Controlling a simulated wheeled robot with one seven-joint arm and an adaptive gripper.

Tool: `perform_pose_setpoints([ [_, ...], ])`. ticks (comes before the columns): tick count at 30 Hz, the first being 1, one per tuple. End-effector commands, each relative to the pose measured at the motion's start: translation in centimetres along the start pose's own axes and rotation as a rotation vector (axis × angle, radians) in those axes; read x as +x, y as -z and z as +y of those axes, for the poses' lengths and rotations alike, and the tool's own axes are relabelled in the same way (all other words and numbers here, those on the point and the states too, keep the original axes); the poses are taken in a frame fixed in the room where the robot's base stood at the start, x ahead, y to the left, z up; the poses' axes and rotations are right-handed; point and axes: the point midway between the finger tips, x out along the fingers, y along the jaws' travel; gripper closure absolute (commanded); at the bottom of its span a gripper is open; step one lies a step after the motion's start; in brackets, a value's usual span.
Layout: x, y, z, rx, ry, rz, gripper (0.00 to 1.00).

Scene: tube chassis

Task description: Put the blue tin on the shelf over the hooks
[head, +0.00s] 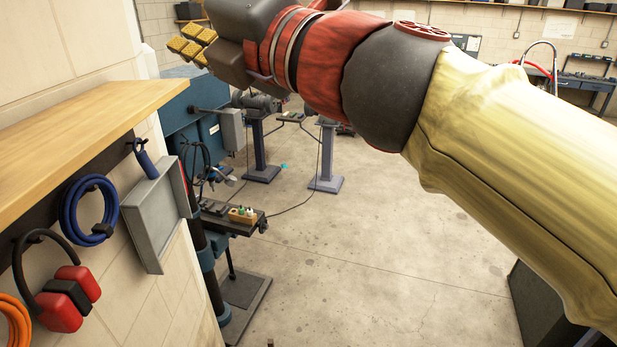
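The wooden shelf (75,140) juts from the brick wall at the left, over a dark rail with hooks (92,187). The part of its top that shows is bare. My gripper (192,46) is at the upper left, beyond the shelf's far end in the picture and apart from it. Its yellow ridged finger pads show close to each other, and I cannot tell whether they are open or shut. I see no blue tin in this view.
A blue cable coil (69,212), red ear defenders (65,300), an orange cable (14,322) and a grey metal tray (152,217) hang below the shelf. A drill press table (228,218) stands beyond. The concrete floor (380,260) in the middle is clear.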

Motion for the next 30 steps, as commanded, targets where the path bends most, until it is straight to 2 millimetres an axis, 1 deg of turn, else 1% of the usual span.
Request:
perform_pose_setpoints([
  [1,-1.7,-3.1,-3.2,0.143,0.06,-0.128,0.37],
  [2,-2.9,-4.7,-5.3,0.234,0.093,-0.203,0.37],
  [3,-4.6,-6.5,-8.0,0.349,0.135,-0.301,0.37],
  [4,-6.0,-7.6,-10.1,0.432,0.166,-0.371,0.37],
  [5,-7.5,-8.4,-12.2,0.513,0.197,-0.439,0.37],
  [6,-9.7,-9.3,-15.1,0.62,0.237,-0.53,0.37],
  [7,-11.5,-9.7,-17.2,0.698,0.266,-0.597,0.37],
  [8,-13.2,-9.9,-19.4,0.775,0.296,-0.663,0.37],
  [9,-15.7,-9.8,-22.2,0.876,0.336,-0.75,0.37],
  [10,-17.6,-9.5,-24.1,0.95,0.364,-0.813,0.37],
  [11,-19.5,-9.0,-26.1,1.025,0.393,-0.877,0.37],
  [12,-22.0,-8.0,-28.6,1.123,0.431,-0.961,0.37],
  [13,-23.9,-7.0,-30.4,1.196,0.46,-1.023,0.37],
  [14,-25.9,-5.9,-32.1,1.269,0.489,-1.086,0.37],
  [15,-28.3,-4.1,-34.1,1.367,0.526,-1.167,0.37],
  [17,-31.7,-1.0,-36.8,1.507,0.584,-1.284,0.37],
  [18,-33.7,1.1,-38.2,1.595,0.618,-1.355,0.37],
  [20,-36.2,4.4,-39.8,1.716,0.668,-1.45,0.37],
  [21,-37.5,6.5,-40.5,1.788,0.698,-1.505,0.37],
  [24,-39.8,10.7,-41.5,1.928,0.756,-1.607,0.37],
  [25,-40.2,11.6,-41.7,1.958,0.77,-1.627,0.37],
  [27,-40.8,13.1,-41.9,2.008,0.793,-1.66,0.37],
  [30,-41.1,14.0,-42.0,2.037,0.807,-1.68,0.37],
])
